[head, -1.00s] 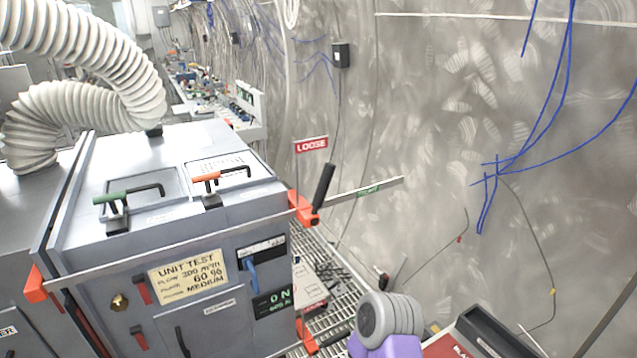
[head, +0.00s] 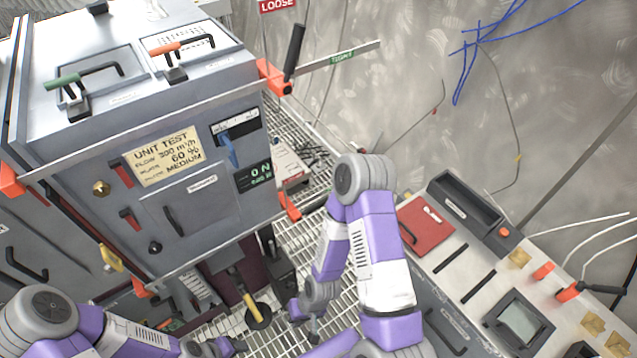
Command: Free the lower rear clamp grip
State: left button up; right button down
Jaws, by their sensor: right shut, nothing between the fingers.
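A grey test unit (head: 190,190) stands at left with orange clamps on it. The upper clamp's bar (head: 130,128) crosses the front, with an orange jaw and black handle (head: 293,52) at the right corner. Lower down, an orange clamp part (head: 290,207) shows at the unit's right edge, and another orange part (head: 141,288) at the lower left. I cannot tell a lower grip apart.
A console (head: 470,262) with a red folder (head: 426,224) and a small screen stands at right. A LOOSE sign (head: 277,5) and a TIGHT label (head: 342,57) are near the upper clamp. Grating (head: 300,245) lies between unit and console. A yellow-and-black part (head: 250,305) hangs below the unit.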

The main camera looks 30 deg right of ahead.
aim_at(320, 204)
jog(key=u, duration=1)
jog(key=k, duration=0.75)
jog(key=z, duration=0.95)
jog(key=i, duration=1.05)
jog(key=z, duration=0.05)
